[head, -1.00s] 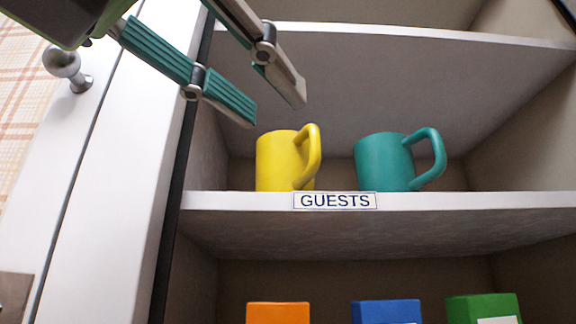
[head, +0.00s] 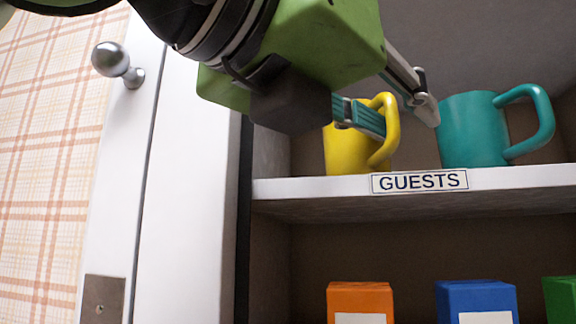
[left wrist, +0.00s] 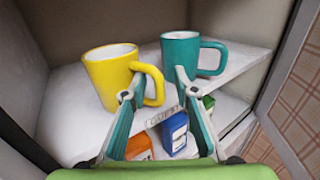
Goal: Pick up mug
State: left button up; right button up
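A yellow mug (head: 342,158) stands upright on the shelf behind the GUESTS label, its handle to the right. A teal mug (head: 470,132) stands to its right, also with its handle to the right. My left gripper (head: 404,118) is open, one finger partly covering the yellow mug and the other between the mugs. In the left wrist view, the yellow mug (left wrist: 106,78) shows its handle between the spread fingertips (left wrist: 155,84); contact cannot be told. The teal mug (left wrist: 180,55) is just beyond the right fingertip. My right gripper is out of view.
The shelf (head: 310,188) carries the GUESTS label (head: 419,181) on its front edge. Below it stand an orange box (head: 360,299), a blue box (head: 475,296) and a green box (head: 562,298). A white door (head: 185,190) with a round knob (head: 110,60) is at left.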

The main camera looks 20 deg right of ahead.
pick_arm(q)
jog(key=shift+a, duration=0.1)
jog(key=shift+c, duration=0.3)
jog(key=shift+a, duration=0.1)
grip_shut()
jog(key=shift+r, duration=0.1)
